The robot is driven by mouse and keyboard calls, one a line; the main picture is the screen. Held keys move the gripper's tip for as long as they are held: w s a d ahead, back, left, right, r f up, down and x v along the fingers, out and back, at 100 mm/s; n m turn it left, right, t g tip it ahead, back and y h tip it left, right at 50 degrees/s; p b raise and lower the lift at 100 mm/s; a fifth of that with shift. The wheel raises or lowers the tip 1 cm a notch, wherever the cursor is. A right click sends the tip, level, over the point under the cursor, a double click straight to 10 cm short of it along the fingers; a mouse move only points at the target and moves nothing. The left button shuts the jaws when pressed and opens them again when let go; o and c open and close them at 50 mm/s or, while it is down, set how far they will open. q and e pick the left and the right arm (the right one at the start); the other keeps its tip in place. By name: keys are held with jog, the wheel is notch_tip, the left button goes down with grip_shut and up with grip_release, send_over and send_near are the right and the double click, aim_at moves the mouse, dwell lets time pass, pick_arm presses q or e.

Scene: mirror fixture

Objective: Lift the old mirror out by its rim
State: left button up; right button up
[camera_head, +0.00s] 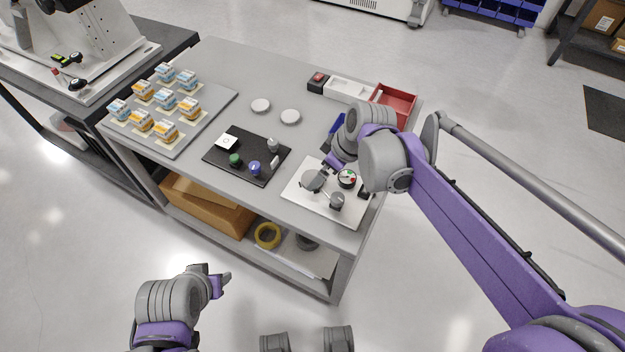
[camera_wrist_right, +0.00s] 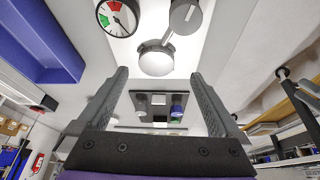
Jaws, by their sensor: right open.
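The fixture is a white plate (camera_head: 322,208) near the table's front right corner. On it a round grey disc, apparently the old mirror (camera_head: 312,181), sits beside a red-and-green dial (camera_head: 347,178) and a grey knob (camera_head: 337,201). My right gripper (camera_head: 331,166) is just behind the disc, partly hidden by its own arm. In the right wrist view its fingers (camera_wrist_right: 158,73) are apart and empty, with the mirror (camera_wrist_right: 155,60) just beyond the tips, roughly centred between them. I see no contact. My left gripper (camera_head: 216,279) hangs in front of the table, away from the fixture; its jaw opening is unclear.
Two pale discs (camera_head: 261,105) lie mid-table. A black mat (camera_head: 238,166) holds small bottles. A grey board (camera_head: 205,118) carries several small boxes. A red tray (camera_head: 410,104), a white tray (camera_head: 345,84) and a blue bin (camera_wrist_right: 42,42) stand close to my right arm.

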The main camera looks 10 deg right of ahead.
jog(key=x, duration=0.5)
jog(key=shift+w+f+b, duration=0.15)
jog(key=shift+w+b, duration=0.2)
jog(key=shift+b, duration=0.05)
jog(key=c, duration=1.4)
